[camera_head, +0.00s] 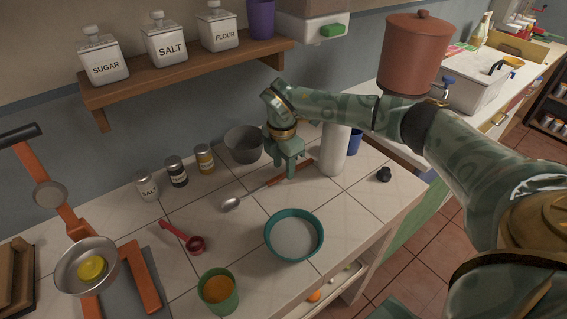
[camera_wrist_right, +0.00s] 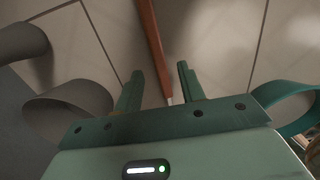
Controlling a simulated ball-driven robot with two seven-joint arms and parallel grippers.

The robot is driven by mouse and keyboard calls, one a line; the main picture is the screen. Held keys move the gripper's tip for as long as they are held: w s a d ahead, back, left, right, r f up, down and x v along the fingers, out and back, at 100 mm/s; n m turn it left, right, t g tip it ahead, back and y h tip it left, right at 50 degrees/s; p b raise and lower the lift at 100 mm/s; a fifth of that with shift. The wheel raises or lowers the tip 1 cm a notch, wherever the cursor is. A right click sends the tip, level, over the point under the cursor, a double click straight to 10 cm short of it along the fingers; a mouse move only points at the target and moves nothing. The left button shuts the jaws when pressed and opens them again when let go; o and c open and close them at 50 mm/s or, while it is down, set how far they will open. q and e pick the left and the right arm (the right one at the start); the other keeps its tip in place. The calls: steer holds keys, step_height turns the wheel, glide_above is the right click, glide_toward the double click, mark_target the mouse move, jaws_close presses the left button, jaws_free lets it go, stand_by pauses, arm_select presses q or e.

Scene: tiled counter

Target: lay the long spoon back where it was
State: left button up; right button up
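The long spoon lies on the tiled counter (camera_head: 350,188). Its silver bowl (camera_head: 231,203) points left toward the front, and its brown wooden handle (camera_head: 275,182) runs back right beneath my right gripper (camera_head: 290,170). In the right wrist view the handle (camera_wrist_right: 152,40) reaches in between the two fingers of the right gripper (camera_wrist_right: 158,80), with a gap on each side. The right gripper is open and points down over the handle. The handle's far end is partly hidden by the gripper. My left gripper is not in view.
A grey pot (camera_head: 243,145) and white cylinder (camera_head: 333,150) flank my right gripper. A teal bowl (camera_head: 293,258), red measuring scoop (camera_head: 194,244), green cup (camera_head: 230,300) and shakers (camera_head: 177,172) stand nearby. A frying pan (camera_head: 70,280) is at left. A shelf (camera_head: 190,80) overhangs behind.

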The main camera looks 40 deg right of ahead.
step_height(320, 180, up, 16)
steer(key=p, duration=0.4)
steer(key=shift+a+r, duration=0.15)
steer(key=shift+a, duration=0.1)
stand_by(0.5)
